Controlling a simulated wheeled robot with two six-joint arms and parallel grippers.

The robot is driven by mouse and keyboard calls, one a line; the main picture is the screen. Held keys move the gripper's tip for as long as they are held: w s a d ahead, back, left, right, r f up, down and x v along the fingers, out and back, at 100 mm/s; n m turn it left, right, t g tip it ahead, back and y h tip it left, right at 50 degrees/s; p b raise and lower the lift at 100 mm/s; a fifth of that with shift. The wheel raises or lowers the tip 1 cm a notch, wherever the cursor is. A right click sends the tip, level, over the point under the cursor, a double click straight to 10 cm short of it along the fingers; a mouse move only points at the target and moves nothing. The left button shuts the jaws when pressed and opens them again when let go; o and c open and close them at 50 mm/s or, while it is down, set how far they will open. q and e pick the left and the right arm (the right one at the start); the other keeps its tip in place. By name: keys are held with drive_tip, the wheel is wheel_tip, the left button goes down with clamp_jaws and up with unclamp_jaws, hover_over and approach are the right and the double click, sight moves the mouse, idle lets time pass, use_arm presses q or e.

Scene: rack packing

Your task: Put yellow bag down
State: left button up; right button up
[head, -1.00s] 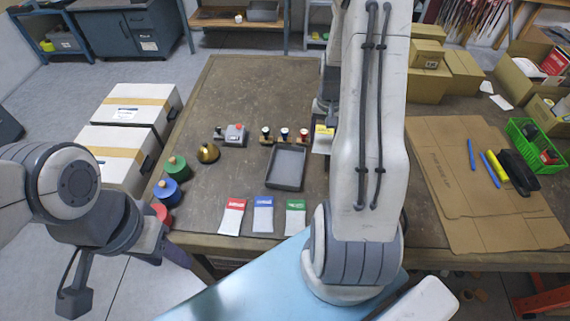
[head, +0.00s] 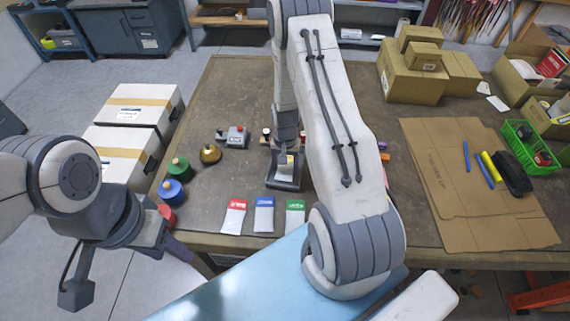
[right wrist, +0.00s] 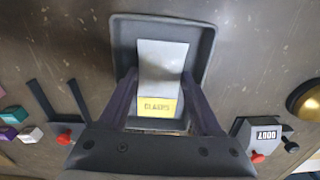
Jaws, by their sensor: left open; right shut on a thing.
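The yellow bag is a pale packet with a yellow label band; it shows in the right wrist view (right wrist: 160,75) and small in the head view (head: 285,163). My right gripper (head: 286,150) is shut on it. The bag hangs over the grey tray (head: 284,186), whose rim surrounds it in the right wrist view (right wrist: 124,35). I cannot tell whether the bag touches the tray floor. My left gripper (head: 172,246) is open and empty, off the table's front left edge.
Red (head: 234,217), blue (head: 264,214) and green (head: 295,215) labelled packets lie in front of the tray. A grey box with a red button (head: 236,138) and a brass dome (head: 210,153) stand left. Flat cardboard (head: 470,210) covers the right side.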

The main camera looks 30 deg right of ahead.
drive_tip(key=shift+f, duration=0.2)
drive_tip(key=o, duration=1.5)
drive_tip(key=shift+r, duration=0.1)
